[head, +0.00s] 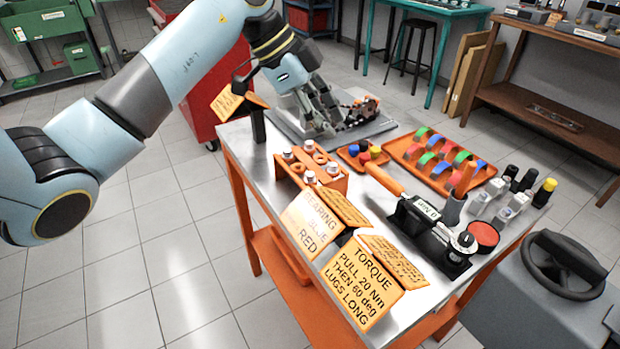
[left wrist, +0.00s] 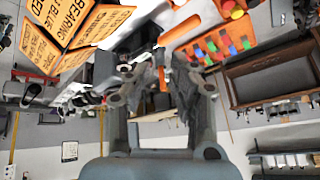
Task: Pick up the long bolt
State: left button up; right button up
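An orange block (head: 310,172) on the steel table holds several upright silver-headed bolts (head: 309,147). I cannot tell which of them is the long bolt. My left gripper (head: 330,120) is over the grey plate at the table's far side, behind the orange block and apart from it. In the left wrist view its two fingers (left wrist: 160,80) stand apart, with no held thing clearly seen between them. My right gripper is not in view.
Orange signs (head: 360,285) stand along the near edge. A tray of coloured bearing shells (head: 437,160), a small tray of coloured caps (head: 362,153), an orange-handled torque wrench (head: 385,181) and several bottles (head: 545,192) crowd the right side. A dark engine part (head: 361,109) is beside my left gripper.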

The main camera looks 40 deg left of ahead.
pick_arm(q)
jog(key=n+g+y, duration=0.2)
send_near(309, 173)
jog(key=shift+y, duration=0.4)
jog(key=shift+d+p+x, duration=0.2)
jog(key=shift+x, duration=1.95)
jog(key=shift+d+p+x, duration=0.2)
jog(key=shift+x, duration=1.9)
jog(key=shift+r, duration=0.1)
grip_shut()
